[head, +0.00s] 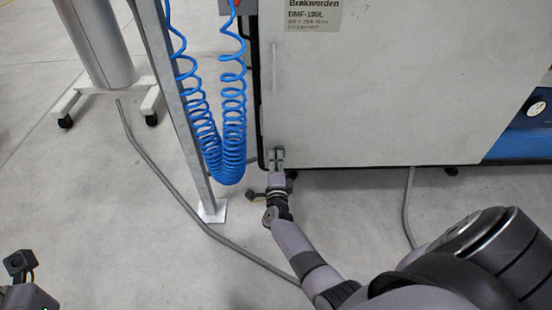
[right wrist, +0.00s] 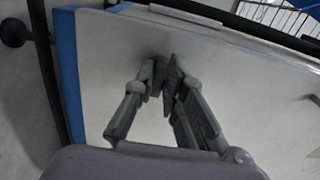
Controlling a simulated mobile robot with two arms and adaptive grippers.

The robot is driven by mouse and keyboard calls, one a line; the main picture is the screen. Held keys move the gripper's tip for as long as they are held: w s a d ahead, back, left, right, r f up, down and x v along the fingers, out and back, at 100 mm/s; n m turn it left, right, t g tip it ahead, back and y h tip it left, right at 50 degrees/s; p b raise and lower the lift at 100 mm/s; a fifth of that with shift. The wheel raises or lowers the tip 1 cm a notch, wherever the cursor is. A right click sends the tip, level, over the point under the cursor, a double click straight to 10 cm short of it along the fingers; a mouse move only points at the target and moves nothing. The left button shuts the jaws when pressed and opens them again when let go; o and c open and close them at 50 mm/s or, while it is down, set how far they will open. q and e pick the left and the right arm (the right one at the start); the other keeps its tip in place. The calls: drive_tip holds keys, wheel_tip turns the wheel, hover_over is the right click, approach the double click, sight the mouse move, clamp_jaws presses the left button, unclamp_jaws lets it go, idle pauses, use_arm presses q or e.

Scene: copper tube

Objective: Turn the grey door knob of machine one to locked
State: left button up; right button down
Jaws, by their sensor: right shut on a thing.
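Machine one is the large light grey cabinet (head: 390,85) with a "Brakwerden" label in the head view. My right gripper (head: 277,158) is at the lower left corner of its door front. In the right wrist view, my right gripper (right wrist: 165,82) has its fingers closed together against the pale door panel (right wrist: 90,50). It is shut on a small grey knob, which the fingers mostly hide, so its turn angle cannot be told. Only a dark part of my left wrist shows at the lower left of the head view; its fingers are out of view.
Blue coiled hoses (head: 225,130) hang just left of the door, beside a grey upright post (head: 180,100) with a foot plate. A grey cable (head: 165,180) runs across the floor. A white wheeled stand (head: 100,50) is at the upper left. The floor at left is open.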

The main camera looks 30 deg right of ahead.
idle(0.4)
drive_tip(key=c, duration=1.6)
unclamp_jaws()
drive_tip(key=shift+c, duration=0.2)
drive_tip(key=v, duration=0.7)
drive_tip(key=shift+s, duration=0.25)
drive_tip(key=shift+a, duration=0.15)
